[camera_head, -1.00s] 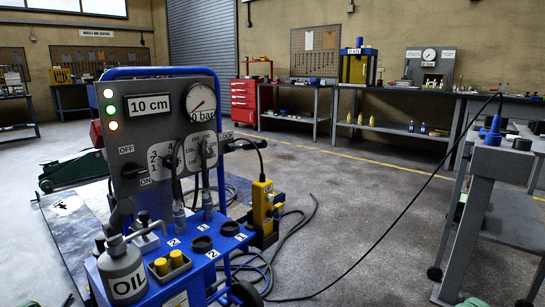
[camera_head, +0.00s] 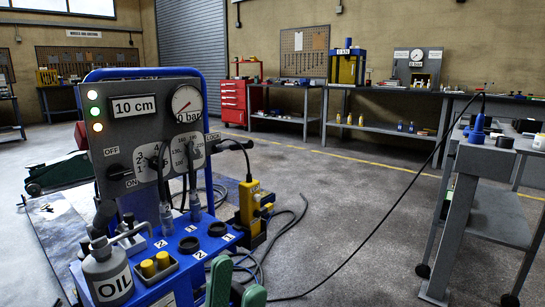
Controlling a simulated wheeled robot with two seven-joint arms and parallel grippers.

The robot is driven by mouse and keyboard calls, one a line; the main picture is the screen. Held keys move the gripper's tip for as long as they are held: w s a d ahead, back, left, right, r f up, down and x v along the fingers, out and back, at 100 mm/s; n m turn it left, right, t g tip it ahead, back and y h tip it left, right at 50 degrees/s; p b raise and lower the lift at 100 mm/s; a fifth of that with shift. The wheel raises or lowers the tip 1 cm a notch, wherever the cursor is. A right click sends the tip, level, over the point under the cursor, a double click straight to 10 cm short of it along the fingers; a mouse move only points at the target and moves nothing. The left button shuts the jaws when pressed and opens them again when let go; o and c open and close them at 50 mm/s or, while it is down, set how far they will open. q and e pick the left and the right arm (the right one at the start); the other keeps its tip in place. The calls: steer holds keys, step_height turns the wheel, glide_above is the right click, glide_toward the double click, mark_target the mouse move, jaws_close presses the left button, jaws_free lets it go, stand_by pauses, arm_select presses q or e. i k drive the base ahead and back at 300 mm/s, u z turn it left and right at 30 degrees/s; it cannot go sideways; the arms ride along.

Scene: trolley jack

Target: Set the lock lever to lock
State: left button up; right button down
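The blue trolley unit (camera_head: 205,235) stands left of centre with a grey control panel. The LOCK label (camera_head: 213,136) is at the panel's right edge; a small dark part (camera_head: 217,148) sits just below it, too small to tell whether it is the lock lever or how it is set. An ON/OFF knob (camera_head: 118,172) is at the panel's lower left. My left gripper (camera_head: 236,287) shows two green fingers with a gap between them at the bottom edge, in front of the trolley. It is open, empty and well below the panel. My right gripper is not in view.
An OIL can (camera_head: 108,275) and a small tray of yellow plugs (camera_head: 152,267) sit on the trolley's shelf. A yellow pump (camera_head: 249,210) with black cables stands behind it. A grey bench (camera_head: 482,165) stands at right.

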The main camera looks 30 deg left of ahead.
mark_target(235, 147)
steer(key=i, duration=1)
steer(key=u, duration=2.05)
